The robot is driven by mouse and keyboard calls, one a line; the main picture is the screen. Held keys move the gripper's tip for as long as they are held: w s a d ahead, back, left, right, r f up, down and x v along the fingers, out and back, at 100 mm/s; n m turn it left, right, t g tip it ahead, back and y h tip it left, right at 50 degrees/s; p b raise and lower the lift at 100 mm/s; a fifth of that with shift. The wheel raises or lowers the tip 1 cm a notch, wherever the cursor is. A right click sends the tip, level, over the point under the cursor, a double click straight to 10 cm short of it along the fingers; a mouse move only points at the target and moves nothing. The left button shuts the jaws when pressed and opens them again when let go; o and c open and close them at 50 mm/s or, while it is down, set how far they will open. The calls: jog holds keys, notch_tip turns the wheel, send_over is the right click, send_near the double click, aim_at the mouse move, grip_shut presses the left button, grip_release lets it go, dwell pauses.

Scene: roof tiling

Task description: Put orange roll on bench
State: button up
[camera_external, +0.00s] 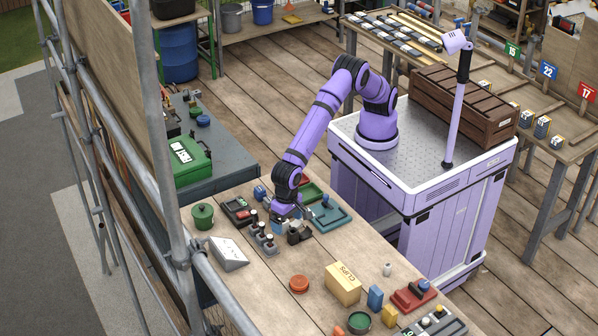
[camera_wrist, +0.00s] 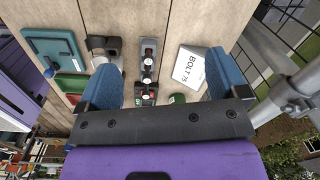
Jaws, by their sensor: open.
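A squat, round orange-red thing (camera_external: 299,284), which looks like the orange roll, lies on the wooden bench (camera_external: 262,300) left of the CLIPS box. It does not show in the wrist view. My gripper (camera_external: 284,222) is over the far part of the bench, well behind the roll, pointing down. In the wrist view my gripper (camera_wrist: 163,82) has its two blue fingers spread wide with nothing held between them.
The CLIPS box (camera_external: 343,284), a blue block (camera_external: 375,298) and a green round tin (camera_external: 359,322) stand right of the roll. Bench around the roll is clear.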

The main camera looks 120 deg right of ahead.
jog(key=s+d+r+n+t, duration=0.1)
jog(key=s+d+r+n, duration=0.2)
jog(key=s+d+r, duration=0.7)
jog(key=s+d+r+n+t, duration=0.1)
jog(key=s+d+r+n, duration=0.45)
jog(key=d+r, duration=0.8)
jog(key=s+d+r+n+t, duration=0.1)
jog(key=s+d+r, duration=0.15)
jog(key=s, duration=0.55)
jog(key=s+d+r+n, duration=0.1)
jog(key=s+d, duration=0.3)
jog(key=s, duration=0.4)
jog(key=s+d+f+n+t, duration=0.1)
jog(key=s+d+f+n, duration=0.1)
jog(key=s, duration=0.5)
jog(key=s+d+f+n, duration=0.2)
jog(key=s, duration=0.5)
jog(key=shift+s+d+t, duration=0.3)
jog(key=shift+d+t, duration=0.1)
